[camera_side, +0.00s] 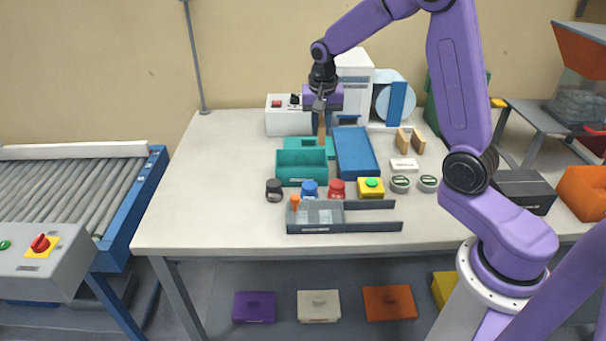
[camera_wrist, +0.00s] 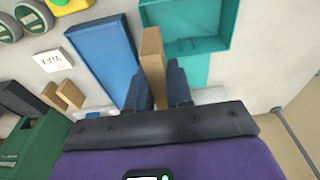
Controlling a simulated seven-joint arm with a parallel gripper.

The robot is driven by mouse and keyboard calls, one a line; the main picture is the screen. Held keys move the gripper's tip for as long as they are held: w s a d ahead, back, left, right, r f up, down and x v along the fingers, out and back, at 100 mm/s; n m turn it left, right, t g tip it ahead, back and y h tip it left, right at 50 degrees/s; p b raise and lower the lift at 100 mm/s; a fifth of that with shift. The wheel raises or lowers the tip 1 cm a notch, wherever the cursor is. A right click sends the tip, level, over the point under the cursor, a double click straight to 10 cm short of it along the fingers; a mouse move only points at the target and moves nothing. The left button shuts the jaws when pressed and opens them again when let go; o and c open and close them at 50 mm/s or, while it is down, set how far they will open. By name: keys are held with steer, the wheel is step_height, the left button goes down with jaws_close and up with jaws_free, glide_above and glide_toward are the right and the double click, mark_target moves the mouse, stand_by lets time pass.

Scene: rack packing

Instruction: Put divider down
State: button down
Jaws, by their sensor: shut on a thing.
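My gripper (camera_side: 321,106) is over the back of the table, pointing down. It is shut on a tan wooden divider (camera_side: 322,127), which hangs upright below the fingers. In the wrist view the divider (camera_wrist: 153,58) stands out between the two dark fingertips (camera_wrist: 157,85). It is behind the open teal box (camera_side: 302,177) and close to the flat teal piece (camera_side: 328,148). The teal box also shows in the wrist view (camera_wrist: 226,32). I cannot tell whether the divider's lower end touches anything.
A blue tray (camera_side: 355,152) lies right of the divider. Two wooden pieces (camera_side: 403,139) stand further right, near a white labelled block (camera_side: 404,165). A white control box (camera_side: 288,121) stands behind left. Jars (camera_side: 310,189) and a dark grey rack (camera_side: 355,228) are in front. The table's left side is clear.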

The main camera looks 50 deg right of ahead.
steer(key=shift+w+a+f, duration=0.6)
steer(key=shift+f, duration=1.4)
steer(key=shift+w+a+f, duration=0.55)
steer(key=shift+f, duration=1.45)
steer(key=shift+w+a+f, duration=0.6)
steer(key=shift+f, duration=1.4)
steer(key=shift+f, duration=0.15)
steer(key=c, duration=1)
jaws_free()
